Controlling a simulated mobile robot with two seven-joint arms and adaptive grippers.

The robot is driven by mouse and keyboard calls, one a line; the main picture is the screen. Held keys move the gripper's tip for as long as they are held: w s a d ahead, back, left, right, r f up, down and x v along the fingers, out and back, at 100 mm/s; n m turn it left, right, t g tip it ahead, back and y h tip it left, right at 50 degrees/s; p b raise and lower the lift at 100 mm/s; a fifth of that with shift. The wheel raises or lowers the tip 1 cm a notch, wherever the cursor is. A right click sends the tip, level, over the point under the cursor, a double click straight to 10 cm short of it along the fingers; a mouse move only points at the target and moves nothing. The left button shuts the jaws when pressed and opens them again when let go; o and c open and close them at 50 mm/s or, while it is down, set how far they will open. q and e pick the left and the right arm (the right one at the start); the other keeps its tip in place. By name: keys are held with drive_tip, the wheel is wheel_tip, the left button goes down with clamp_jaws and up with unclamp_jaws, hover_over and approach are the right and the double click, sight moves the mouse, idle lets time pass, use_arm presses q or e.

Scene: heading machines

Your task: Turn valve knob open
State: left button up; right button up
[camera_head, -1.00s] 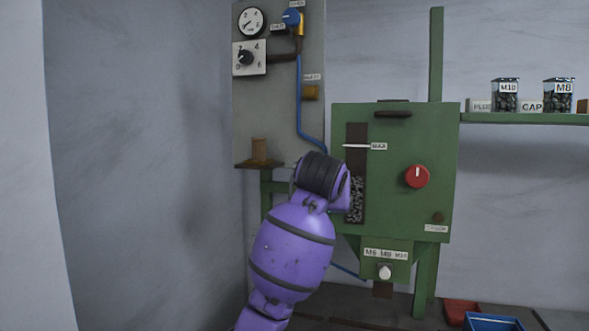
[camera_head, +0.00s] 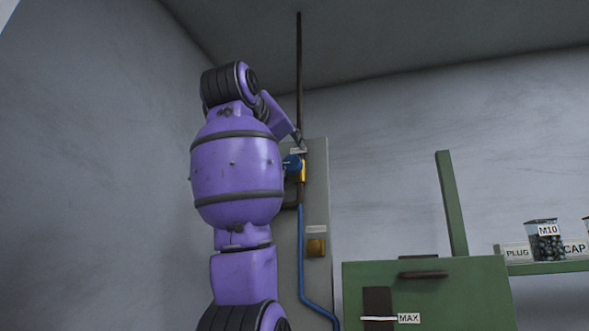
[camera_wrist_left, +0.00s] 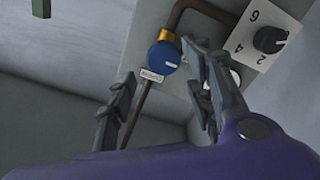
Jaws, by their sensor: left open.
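The blue valve knob (camera_head: 292,165) with a white pointer line sits on a brass valve body on the grey panel (camera_head: 318,200). It shows again in the left wrist view (camera_wrist_left: 163,57), with a small label beside it. My left gripper (camera_wrist_left: 158,66) is open and empty, and in the wrist view its fingers appear on either side of the knob. I cannot tell whether they touch it. In the head view my purple left arm rises along the panel's left side, and the gripper (camera_head: 297,138) is mostly hidden near the knob. My right gripper is not in view.
A dark dial on a numbered white plate (camera_wrist_left: 268,38) is close to the right finger. A green machine (camera_head: 450,290) and a shelf with jars (camera_head: 545,243) are at right.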

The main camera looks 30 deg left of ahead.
sight(292, 160)
use_arm(q)
drive_tip(key=shift+x, duration=1.15)
drive_tip(key=x, duration=0.4)
drive_tip(key=shift+w+f, duration=0.15)
drive_tip(key=shift+f, duration=0.05)
drive_tip(key=shift+w, duration=0.4)
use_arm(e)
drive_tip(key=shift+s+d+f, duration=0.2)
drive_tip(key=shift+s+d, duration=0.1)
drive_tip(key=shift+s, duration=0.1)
use_arm(q)
drive_tip(key=shift+c, duration=0.2)
drive_tip(key=shift+a, duration=0.1)
drive_tip(key=c, duration=1.1)
drive_tip(key=shift+r, duration=0.1)
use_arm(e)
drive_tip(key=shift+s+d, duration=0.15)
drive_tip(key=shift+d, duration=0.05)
